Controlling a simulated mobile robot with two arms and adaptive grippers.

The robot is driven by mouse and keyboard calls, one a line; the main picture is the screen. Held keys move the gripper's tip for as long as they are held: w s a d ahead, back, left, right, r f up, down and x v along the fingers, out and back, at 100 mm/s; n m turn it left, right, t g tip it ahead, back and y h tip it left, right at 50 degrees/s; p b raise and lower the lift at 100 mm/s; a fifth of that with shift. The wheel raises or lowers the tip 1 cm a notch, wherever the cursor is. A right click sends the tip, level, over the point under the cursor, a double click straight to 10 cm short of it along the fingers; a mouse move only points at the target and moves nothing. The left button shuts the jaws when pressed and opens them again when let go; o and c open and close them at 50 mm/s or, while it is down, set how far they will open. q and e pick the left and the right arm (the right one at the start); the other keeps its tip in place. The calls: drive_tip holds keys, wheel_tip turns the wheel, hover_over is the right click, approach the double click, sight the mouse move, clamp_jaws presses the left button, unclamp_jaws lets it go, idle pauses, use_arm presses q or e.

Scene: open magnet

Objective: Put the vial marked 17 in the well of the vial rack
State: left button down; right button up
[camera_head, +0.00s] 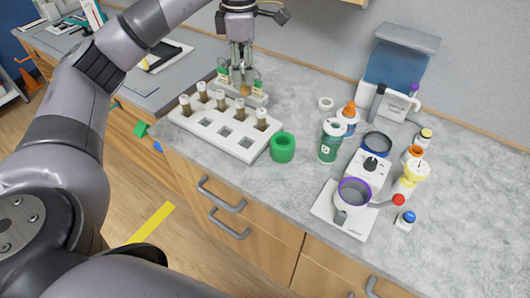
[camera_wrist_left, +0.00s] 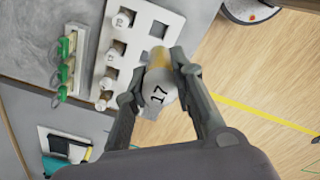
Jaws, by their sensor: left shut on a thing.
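My left gripper (camera_head: 242,88) is behind the white vial rack in the head view, fingers pointing down. In the left wrist view the left gripper (camera_wrist_left: 160,82) is shut on the vial marked 17 (camera_wrist_left: 158,96), whose pale cap faces the camera and whose yellowish body shows beyond it. The vial rack (camera_head: 236,151) stands on the counter with several brown vials in its back row and empty square wells in front. The rack also shows in the left wrist view (camera_wrist_left: 137,36), beyond the held vial. I cannot tell the gap between vial and rack.
A holder with green-capped items (camera_head: 257,79) stands behind the rack, close to the gripper. The counter's front edge runs below the rack.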

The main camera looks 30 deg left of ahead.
use_arm(q)
drive_tip(key=f+p, duration=0.1)
drive_tip(key=f, duration=0.5)
drive_tip(key=a+f, duration=0.1)
drive_tip(key=f, duration=0.6)
drive_tip(key=f+p, duration=0.1)
drive_tip(key=f, duration=0.5)
drive_tip(key=shift+a+f+p, duration=0.15)
drive_tip(key=shift+f+p, duration=0.2)
drive_tip(key=shift+f, duration=0.25)
drive_tip(key=shift+f+b, duration=0.2)
drive_tip(key=shift+b, duration=0.1)
drive_tip(key=c, duration=1.7)
unclamp_jaws()
drive_tip(key=shift+r, duration=0.1)
drive_tip(key=o, duration=0.3)
drive_tip(key=shift+o, duration=0.2)
use_arm(e)
drive_tip(key=a+r, duration=0.2)
drive_tip(key=a, duration=0.1)
drive_tip(key=shift+a+r, duration=0.15)
drive_tip(key=shift+r, duration=0.05)
